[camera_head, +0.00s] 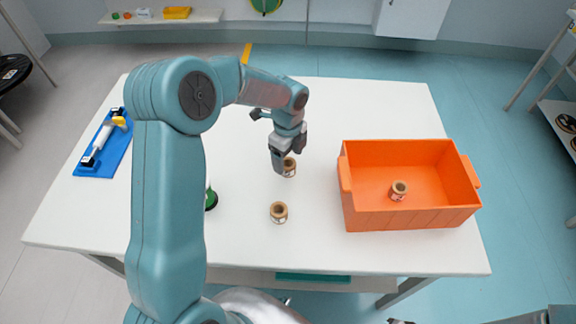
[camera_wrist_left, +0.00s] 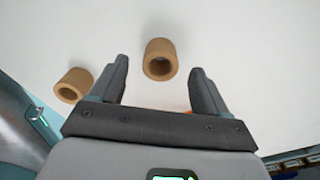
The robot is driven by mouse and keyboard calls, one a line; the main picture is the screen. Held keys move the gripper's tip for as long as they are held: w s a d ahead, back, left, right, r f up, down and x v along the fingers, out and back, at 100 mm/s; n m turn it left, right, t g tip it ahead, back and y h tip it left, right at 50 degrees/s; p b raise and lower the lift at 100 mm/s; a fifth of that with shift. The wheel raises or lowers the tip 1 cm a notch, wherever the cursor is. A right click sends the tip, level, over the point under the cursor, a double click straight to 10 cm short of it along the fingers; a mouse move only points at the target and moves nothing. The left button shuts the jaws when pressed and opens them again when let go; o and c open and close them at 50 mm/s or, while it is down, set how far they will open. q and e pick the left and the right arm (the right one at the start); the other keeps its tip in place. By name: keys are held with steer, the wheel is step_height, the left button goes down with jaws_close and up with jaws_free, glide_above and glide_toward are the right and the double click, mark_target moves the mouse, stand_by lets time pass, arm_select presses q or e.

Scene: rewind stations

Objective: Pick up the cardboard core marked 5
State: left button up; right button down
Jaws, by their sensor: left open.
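One cardboard core (camera_head: 289,168) stands on the white table right beside the fingers of my left gripper (camera_head: 287,157). In the left wrist view this core (camera_wrist_left: 160,56) shows between and just beyond the two spread fingers of the left gripper (camera_wrist_left: 158,72), with a gap on each side. A second core (camera_head: 279,212) stands nearer the table's front; it also shows at the left in the wrist view (camera_wrist_left: 73,85). A third core (camera_head: 398,189) is inside the orange bin. I cannot read the number on any core. Only a dark tip, probably of my right gripper (camera_head: 399,321), shows at the bottom edge.
The orange bin (camera_head: 420,216) stands on the right of the table (camera_head: 330,110). A blue tray (camera_head: 98,165) with a white and yellow tool lies at the left. A green-based item (camera_head: 211,199) is partly hidden by my left arm. The back right of the table is clear.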

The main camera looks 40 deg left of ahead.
mark_target(289, 163)
arm_select(q)
steer(key=shift+f, duration=1.75)
steer(key=c, duration=1.1)
steer(key=shift+d+r, duration=0.1)
steer(key=shift+r, duration=0.05)
